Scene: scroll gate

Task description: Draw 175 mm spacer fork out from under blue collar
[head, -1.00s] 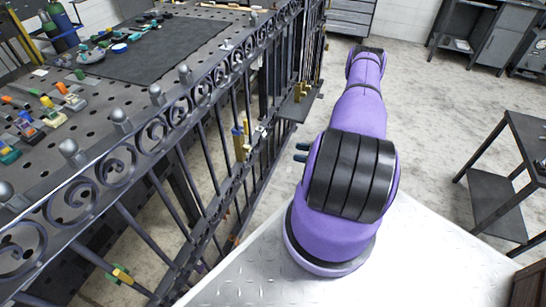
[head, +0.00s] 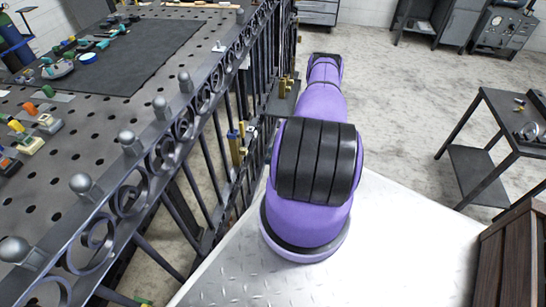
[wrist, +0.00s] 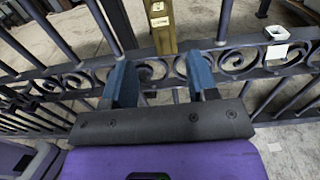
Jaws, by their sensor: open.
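My gripper (wrist: 160,85) is open in the wrist view, its two blue fingers apart with nothing between them. A brass-coloured upright bar (wrist: 163,25) with a pale label stands just beyond the fingers, roughly in line with the gap. In the head view, brass-coloured pieces (head: 234,150) stand at the gate, with a small blue patch (head: 242,128) beside them; I cannot tell if this is the blue collar. I cannot make out the spacer fork or its size mark. My gripper is hidden behind my arm in the head view.
The dark scroll gate (head: 165,150) runs along the left of my arm; its scroll rail (wrist: 240,60) crosses just beyond the fingers. A pale square cup-like piece (wrist: 277,38) sits on that rail. A perforated worktable (head: 60,170) lies beyond the gate. A dark side table (head: 510,125) stands right.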

